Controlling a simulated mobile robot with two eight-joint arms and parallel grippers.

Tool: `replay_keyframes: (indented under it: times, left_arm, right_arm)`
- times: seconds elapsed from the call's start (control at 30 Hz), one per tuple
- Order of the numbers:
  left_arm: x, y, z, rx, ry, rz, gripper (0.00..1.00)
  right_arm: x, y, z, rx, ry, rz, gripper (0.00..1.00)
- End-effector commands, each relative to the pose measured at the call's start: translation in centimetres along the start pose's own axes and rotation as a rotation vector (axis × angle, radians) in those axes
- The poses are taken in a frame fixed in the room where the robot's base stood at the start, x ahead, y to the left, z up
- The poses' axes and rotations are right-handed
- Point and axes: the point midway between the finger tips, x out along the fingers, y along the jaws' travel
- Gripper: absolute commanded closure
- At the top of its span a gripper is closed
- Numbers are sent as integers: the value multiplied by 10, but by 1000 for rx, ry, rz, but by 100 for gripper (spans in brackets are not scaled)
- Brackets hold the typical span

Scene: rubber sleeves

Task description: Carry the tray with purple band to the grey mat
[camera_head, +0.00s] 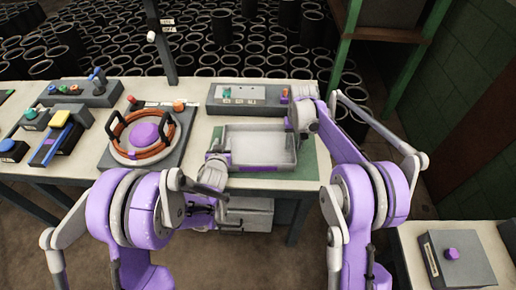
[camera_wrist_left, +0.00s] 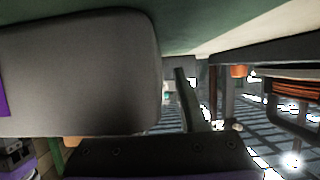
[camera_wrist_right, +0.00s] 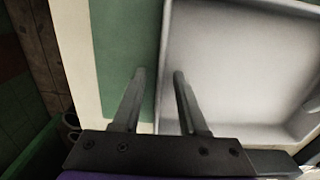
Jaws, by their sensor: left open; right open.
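The pale grey tray (camera_head: 262,148) with a purple band along its near side lies on a green mat (camera_head: 308,172) on the table. My left gripper (camera_head: 220,160) is open at the tray's left end. In the left wrist view, a large grey wall with a purple strip, apparently the tray (camera_wrist_left: 80,75), hides one finger. My right gripper (camera_head: 297,125) is open at the tray's right end. In the right wrist view, its fingers (camera_wrist_right: 160,75) straddle the edge of the tray (camera_wrist_right: 240,60), one over the green mat, one over the inside. I cannot identify a grey mat for certain.
A dark grey base with orange rings and a purple dome (camera_head: 145,134) stands left of the tray. A grey control box (camera_head: 238,96) stands behind it. Other devices (camera_head: 52,135) fill the table's left. A lower table at right holds a grey button box (camera_head: 455,265).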

Motion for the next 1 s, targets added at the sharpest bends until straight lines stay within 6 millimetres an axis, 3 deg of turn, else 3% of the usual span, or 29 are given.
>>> replay_keyframes:
  times: [0.07,0.3,1.0]
  left_arm:
    - [0,0,0,0,0,0,57]
    - [0,0,0,0,0,0,99]
    - [0,0,0,0,0,0,100]
  right_arm:
    - [0,0,0,0,0,0,57]
    - [0,0,0,0,0,0,99]
    - [0,0,0,0,0,0,100]
